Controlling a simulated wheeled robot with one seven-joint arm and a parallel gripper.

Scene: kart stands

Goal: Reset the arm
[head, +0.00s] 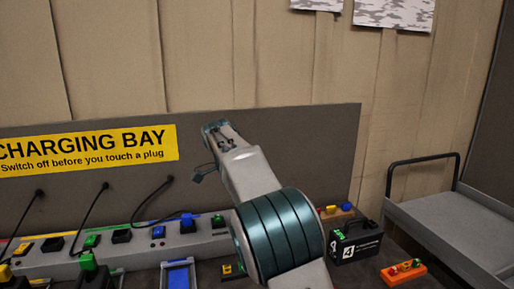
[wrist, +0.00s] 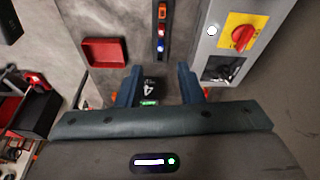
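My arm rises from the bottom of the head view, past a ribbed teal joint, to a grey end in front of the dark back panel. I cannot make out the fingers there. In the wrist view my gripper (wrist: 159,68) points away from the camera with its two dark blue fingers apart. A black box marked 4 (wrist: 150,86) with a green patch shows between them. A strip of floor or bench shows beside it, and I cannot tell how far below the fingers it lies. Nothing appears clamped.
A charging bench with cables and a yellow sign (head: 88,149) lies left. A black case marked 4 (head: 365,244) and an orange tray (head: 403,273) stand right, by a grey cart (head: 450,225). The wrist view shows a red tray (wrist: 104,52) and a red rotary switch (wrist: 242,38).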

